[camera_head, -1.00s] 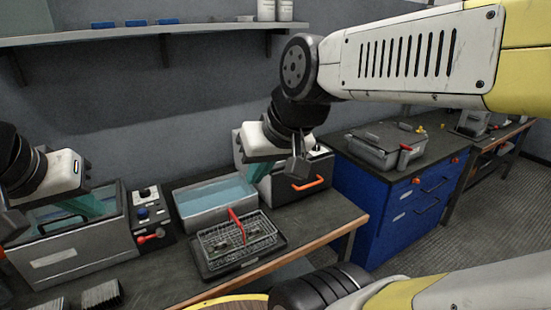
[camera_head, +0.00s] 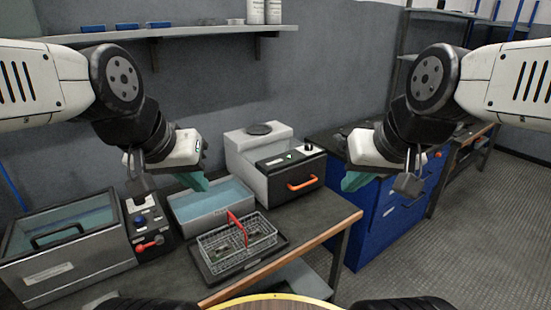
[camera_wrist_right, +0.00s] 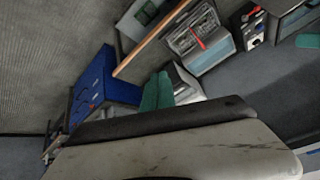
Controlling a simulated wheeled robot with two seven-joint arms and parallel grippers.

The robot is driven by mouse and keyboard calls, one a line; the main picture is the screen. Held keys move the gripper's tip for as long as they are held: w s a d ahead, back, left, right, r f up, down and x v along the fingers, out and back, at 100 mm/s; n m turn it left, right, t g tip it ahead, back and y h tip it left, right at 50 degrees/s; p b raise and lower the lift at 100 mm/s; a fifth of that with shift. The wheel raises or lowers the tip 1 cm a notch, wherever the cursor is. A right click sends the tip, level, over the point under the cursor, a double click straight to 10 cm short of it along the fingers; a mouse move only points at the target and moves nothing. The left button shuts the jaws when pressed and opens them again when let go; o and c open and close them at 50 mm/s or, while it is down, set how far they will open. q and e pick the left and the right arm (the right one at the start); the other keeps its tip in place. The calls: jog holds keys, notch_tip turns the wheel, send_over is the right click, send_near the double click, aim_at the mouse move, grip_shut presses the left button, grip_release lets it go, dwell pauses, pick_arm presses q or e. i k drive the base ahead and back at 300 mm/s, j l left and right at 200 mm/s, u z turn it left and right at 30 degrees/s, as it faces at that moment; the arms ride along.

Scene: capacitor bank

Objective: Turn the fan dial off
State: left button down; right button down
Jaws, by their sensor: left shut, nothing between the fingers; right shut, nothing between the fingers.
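A grey box with an orange handle (camera_head: 303,183) stands on the bench, with a small dark dial (camera_head: 308,147) and a green spot on its sloped black panel. A second black panel (camera_head: 146,222), beside the lidded tank, carries small knobs and a red lever. I cannot tell by label which dial is the fan's, nor read either setting. My left gripper (camera_head: 196,183) is shut and empty, above the open water bath. My right gripper (camera_head: 354,182) is shut and empty, right of the orange-handled box and apart from it. Its teal fingers show in the right wrist view (camera_wrist_right: 157,92).
A wire basket (camera_head: 238,243) with a red handle sits on a dark tray near the bench's front edge. The water bath (camera_head: 212,203) and lidded tank (camera_head: 65,250) stand left. A blue cabinet (camera_head: 375,225) is at right. A shelf (camera_head: 150,33) runs above. Open floor lies right.

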aim_at(308, 147)
jog(key=i+l, duration=0.85)
jog(key=i+u, duration=0.05)
